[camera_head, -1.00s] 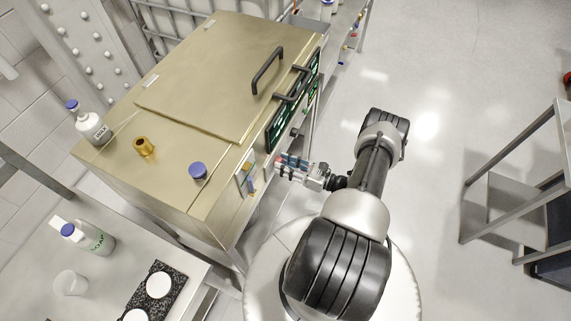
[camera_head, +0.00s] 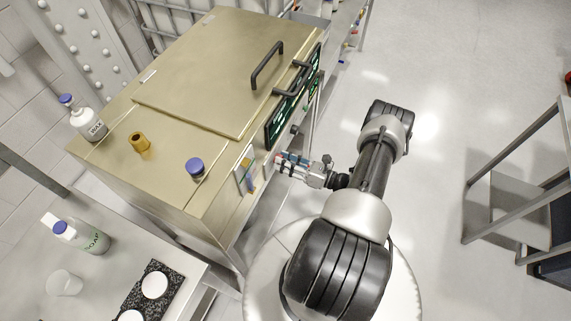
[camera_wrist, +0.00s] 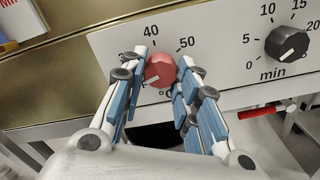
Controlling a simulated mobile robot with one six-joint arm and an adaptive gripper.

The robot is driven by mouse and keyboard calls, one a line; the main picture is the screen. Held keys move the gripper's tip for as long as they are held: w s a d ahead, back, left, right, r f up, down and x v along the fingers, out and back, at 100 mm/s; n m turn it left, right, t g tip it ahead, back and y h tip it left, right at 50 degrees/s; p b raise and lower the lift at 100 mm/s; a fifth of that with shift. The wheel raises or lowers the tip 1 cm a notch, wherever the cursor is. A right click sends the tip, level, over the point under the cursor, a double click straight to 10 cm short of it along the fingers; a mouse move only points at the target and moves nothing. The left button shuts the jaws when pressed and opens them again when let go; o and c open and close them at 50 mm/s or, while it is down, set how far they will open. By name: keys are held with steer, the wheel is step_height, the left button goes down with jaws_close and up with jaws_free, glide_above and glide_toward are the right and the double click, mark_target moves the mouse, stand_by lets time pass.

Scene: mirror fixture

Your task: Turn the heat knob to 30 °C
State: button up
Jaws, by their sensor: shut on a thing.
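The red heat knob (camera_wrist: 160,72) sits on a pale panel in the wrist view, with 40 and 50 printed above it and part of a °C mark below. The rest of its scale is hidden by my fingers, and its exact setting is hard to read. My gripper (camera_wrist: 163,62) has blue-padded fingers on both sides of the knob and is shut on it. In the head view my gripper (camera_head: 281,160) reaches left to the front of the brass-coloured cabinet (camera_head: 190,130), and the heat knob cannot be made out there.
A black minute knob (camera_wrist: 287,43) is to the right on the same panel. A red-handled part (camera_wrist: 262,111) is below it. A metal rack (camera_head: 515,190) is at the right; floor between is clear.

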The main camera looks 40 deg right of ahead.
steer(key=m+b, duration=0.4)
steer(key=m, duration=0.4)
steer(key=shift+m, duration=0.4)
steer(key=shift+b, duration=0.35)
steer(key=o, duration=1.1)
steer(key=shift+c, duration=0.2)
steer(key=v, duration=1.2)
steer(key=shift+a, duration=0.1)
